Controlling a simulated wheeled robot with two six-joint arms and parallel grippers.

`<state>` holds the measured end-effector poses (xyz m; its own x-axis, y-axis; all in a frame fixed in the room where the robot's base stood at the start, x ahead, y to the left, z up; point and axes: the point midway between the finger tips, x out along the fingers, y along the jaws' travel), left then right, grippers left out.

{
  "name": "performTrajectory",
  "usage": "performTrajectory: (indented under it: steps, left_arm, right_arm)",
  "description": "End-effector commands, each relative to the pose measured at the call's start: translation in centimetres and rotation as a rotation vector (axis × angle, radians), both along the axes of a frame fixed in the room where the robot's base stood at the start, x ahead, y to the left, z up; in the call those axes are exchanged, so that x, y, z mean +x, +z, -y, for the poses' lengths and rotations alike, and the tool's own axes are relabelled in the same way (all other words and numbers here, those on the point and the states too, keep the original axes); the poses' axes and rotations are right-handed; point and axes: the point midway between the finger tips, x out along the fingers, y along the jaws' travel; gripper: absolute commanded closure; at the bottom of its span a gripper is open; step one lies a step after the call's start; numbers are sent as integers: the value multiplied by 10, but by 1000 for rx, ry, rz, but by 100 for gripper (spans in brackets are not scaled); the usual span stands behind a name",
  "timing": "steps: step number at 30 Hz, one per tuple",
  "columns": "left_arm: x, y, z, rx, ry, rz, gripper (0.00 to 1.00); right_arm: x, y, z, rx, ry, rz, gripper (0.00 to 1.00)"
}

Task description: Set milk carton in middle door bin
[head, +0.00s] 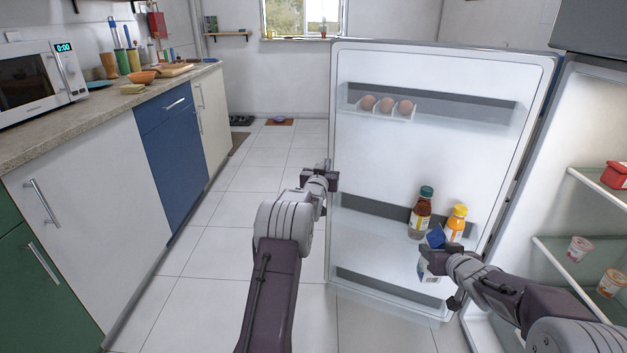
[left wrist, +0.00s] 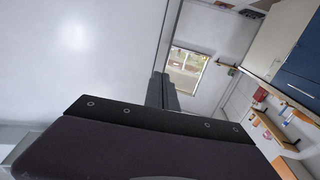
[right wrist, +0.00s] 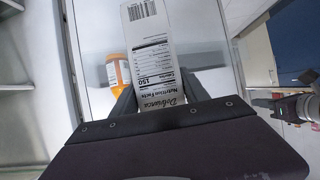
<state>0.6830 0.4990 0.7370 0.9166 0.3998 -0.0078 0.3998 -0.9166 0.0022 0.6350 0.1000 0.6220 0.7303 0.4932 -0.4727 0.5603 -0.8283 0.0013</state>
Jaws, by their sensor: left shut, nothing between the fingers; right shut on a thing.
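The milk carton (head: 436,237), white with a blue top, is in my right gripper (head: 447,263). In the head view it overlaps the front of the middle door bin (head: 375,208), its lower part showing below that bin; I cannot tell the gap between them. The right wrist view shows the carton's printed side (right wrist: 153,65) between the shut fingers. A dark bottle with a green cap (head: 420,213) and an orange bottle with a yellow cap (head: 456,222) stand in the middle bin. My left gripper (head: 322,178) is shut and empty at the left edge of the open fridge door (head: 385,150).
The top door bin holds eggs (head: 387,105). The low door bin (head: 385,287) looks empty. Fridge shelves at the right hold yogurt cups (head: 580,249) and a red item (head: 615,175). A counter (head: 110,112) with a microwave (head: 40,83) runs along the left. The floor between is clear.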

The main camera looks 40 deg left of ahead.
Motion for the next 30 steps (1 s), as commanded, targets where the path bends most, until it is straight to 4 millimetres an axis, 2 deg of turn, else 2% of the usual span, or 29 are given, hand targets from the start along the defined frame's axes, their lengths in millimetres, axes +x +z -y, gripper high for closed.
performTrajectory:
  steps: [6, 12, 17, 25, 28, 30]
  left_arm:
    - [-40, -1, 8, -2, 1, -8, 100]
    - [-68, -3, 14, -2, 1, -8, 100]
    - [-76, -4, 16, -2, 0, -7, 100]
    - [-76, -7, 16, -3, 1, -16, 100]
    - [-78, -24, 15, -25, 10, -80, 100]
    - [-82, -43, 14, -54, 20, -147, 100]
  right_arm:
    - [0, 13, 0, 1, 0, 1, 100]
    - [0, 19, 0, 0, 0, 0, 100]
    - [0, 20, 0, 0, 0, 0, 100]
    - [0, 20, 0, 1, -2, 1, 100]
    - [0, 22, -3, 1, 2, 2, 100]
    - [-4, 18, -4, 0, 11, -2, 100]
